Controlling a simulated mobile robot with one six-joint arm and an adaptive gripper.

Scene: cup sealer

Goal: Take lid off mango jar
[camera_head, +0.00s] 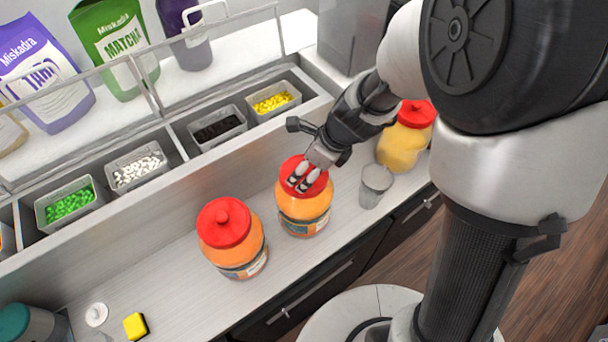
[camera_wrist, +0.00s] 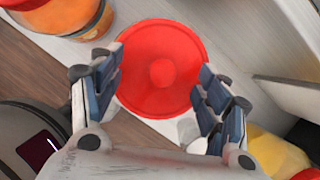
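The middle jar (camera_head: 303,208) is orange with a red lid (camera_head: 287,168) and stands upright on the counter. Its round red lid, with a central knob, fills the middle of the wrist view (camera_wrist: 150,88). My gripper (camera_head: 306,180) is right above this lid, pointing down. In the wrist view my gripper (camera_wrist: 160,78) is open, with one finger on each side of the lid. Contact cannot be told. A similar orange jar (camera_head: 240,256) with a red lid stands to the left, and a yellow jar (camera_head: 399,150) with a red lid to the right. I cannot read which jar is mango.
A clear cup (camera_head: 375,186) stands close to the right of the middle jar. A raised shelf with topping bins (camera_head: 217,126) and a rail runs behind. A yellow block (camera_head: 135,326) lies at the front left. The counter left of the jars is mostly clear.

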